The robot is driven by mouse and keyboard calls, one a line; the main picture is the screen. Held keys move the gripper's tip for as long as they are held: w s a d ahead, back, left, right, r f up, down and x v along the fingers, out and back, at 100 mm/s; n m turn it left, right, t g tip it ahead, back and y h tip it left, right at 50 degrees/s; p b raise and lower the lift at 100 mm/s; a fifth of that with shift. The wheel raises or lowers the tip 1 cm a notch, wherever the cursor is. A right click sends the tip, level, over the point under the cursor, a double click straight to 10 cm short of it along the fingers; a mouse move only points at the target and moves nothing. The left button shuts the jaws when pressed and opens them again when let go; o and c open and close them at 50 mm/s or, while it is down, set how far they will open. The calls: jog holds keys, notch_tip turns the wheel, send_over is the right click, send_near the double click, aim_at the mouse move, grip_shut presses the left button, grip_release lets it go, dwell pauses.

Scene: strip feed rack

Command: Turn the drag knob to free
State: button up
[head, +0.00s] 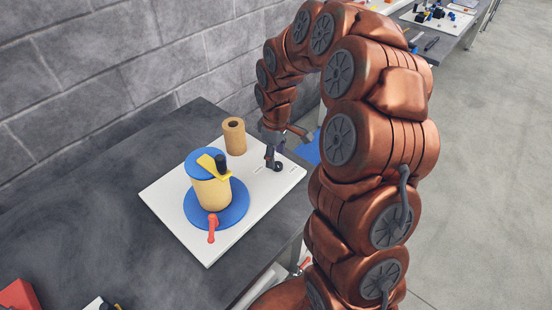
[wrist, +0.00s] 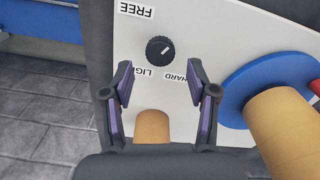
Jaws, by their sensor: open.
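The drag knob (wrist: 160,50) is a small round black dial with a short white mark, on a white board (wrist: 207,30). In the head view my gripper (head: 275,156) is low over the board's right part.
A blue-flanged reel (head: 233,212) with a tan core, yellow arm and red lever (head: 212,228) stands left of my gripper. A tan cylinder (head: 234,137) stands behind, and also shows between my fingers in the wrist view (wrist: 152,126). A grey brick wall (head: 90,85) backs the table.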

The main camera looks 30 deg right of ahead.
aim_at(277, 168)
jog(key=shift+f, duration=1.4)
grip_shut()
